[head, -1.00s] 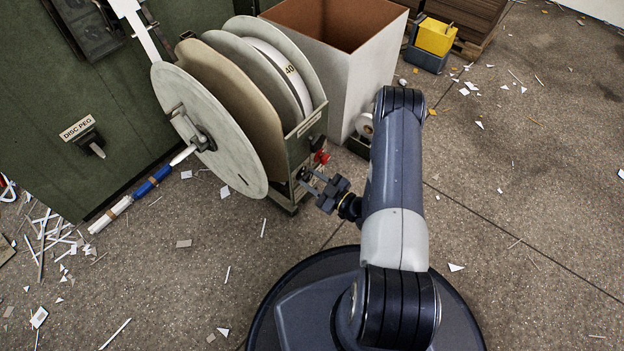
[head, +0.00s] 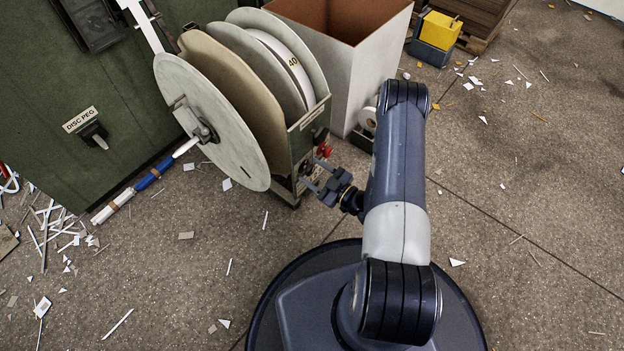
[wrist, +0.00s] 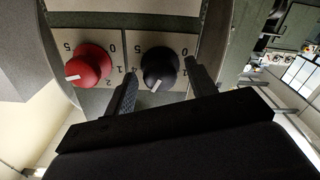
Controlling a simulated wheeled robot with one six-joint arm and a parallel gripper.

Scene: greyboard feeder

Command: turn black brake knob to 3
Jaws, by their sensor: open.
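The black brake knob (wrist: 160,66) sits on a pale dial plate in the wrist view. Its white pointer mark faces the bottom of the picture, slightly left. The digits 0 and 4 show beside it; the digits near the pointer are hard to make out. My gripper (wrist: 163,82) is open, with one finger on each side of the black knob and visible gaps to it. In the head view my gripper (head: 313,178) is at the front of the reel stand, below the red knob.
A red knob (wrist: 90,64) with its own dial is close to the left finger. The large pale disc (head: 210,125) of the reel stands left of my gripper. A white-sided bin (head: 350,75) is behind. Paper scraps litter the floor.

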